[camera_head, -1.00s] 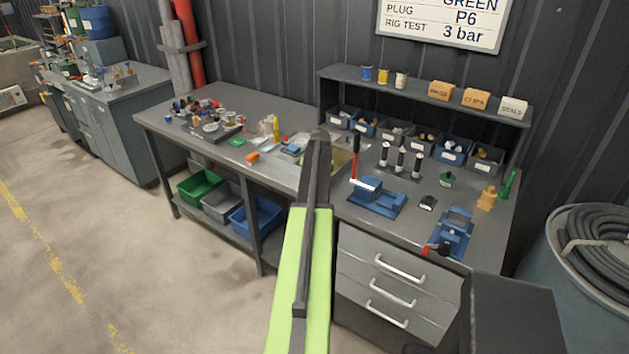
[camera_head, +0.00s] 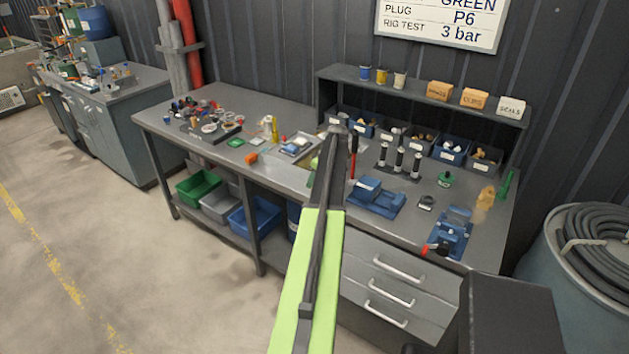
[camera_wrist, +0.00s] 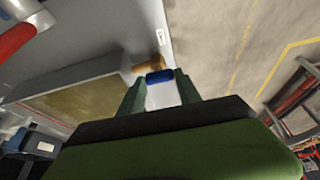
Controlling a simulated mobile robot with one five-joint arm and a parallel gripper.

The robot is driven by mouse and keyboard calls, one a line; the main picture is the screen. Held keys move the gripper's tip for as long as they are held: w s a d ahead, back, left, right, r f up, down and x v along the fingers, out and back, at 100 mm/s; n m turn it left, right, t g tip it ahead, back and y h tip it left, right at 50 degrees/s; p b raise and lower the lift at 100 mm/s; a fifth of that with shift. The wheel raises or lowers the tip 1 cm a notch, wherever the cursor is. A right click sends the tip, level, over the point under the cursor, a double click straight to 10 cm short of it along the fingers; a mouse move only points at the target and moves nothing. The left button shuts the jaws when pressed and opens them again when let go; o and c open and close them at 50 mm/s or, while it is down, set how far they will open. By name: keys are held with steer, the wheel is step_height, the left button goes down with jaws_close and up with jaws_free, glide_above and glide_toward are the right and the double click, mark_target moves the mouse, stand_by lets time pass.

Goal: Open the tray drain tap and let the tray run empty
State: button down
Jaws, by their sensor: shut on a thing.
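In the wrist view the tap's blue handle (camera_wrist: 160,77) lies between the green fingertips of my gripper (camera_wrist: 159,84), which is shut on it. The brass tap body (camera_wrist: 146,67) sticks out beside the handle from the end of the tray. The grey-walled tray (camera_wrist: 118,69) holds a yellowish-brown layer of liquid (camera_wrist: 85,97). I cannot tell the handle's exact angle or whether liquid flows from the tap. In the head view my arm covers most of the tray area and the tap is hidden.
The workbench (camera_head: 290,110) carries a blue fixture (camera_head: 375,198), a blue vise (camera_head: 452,235), several upright black-and-white cylinders and loose parts. A blue bin (camera_head: 262,215) stands on the lower shelf. Drawers (camera_head: 400,275) are at the right. The floor in front is clear.

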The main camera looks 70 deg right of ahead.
steer(key=shift+w+n, duration=0.1)
steer(key=shift+n, duration=0.2)
stand_by(0.4)
steer(key=c, duration=0.8)
jaws_free()
steer(key=shift+c, duration=0.2)
steer(key=p+v, duration=1.6)
steer(key=v, duration=0.1)
steer(key=shift+d+r, duration=0.2)
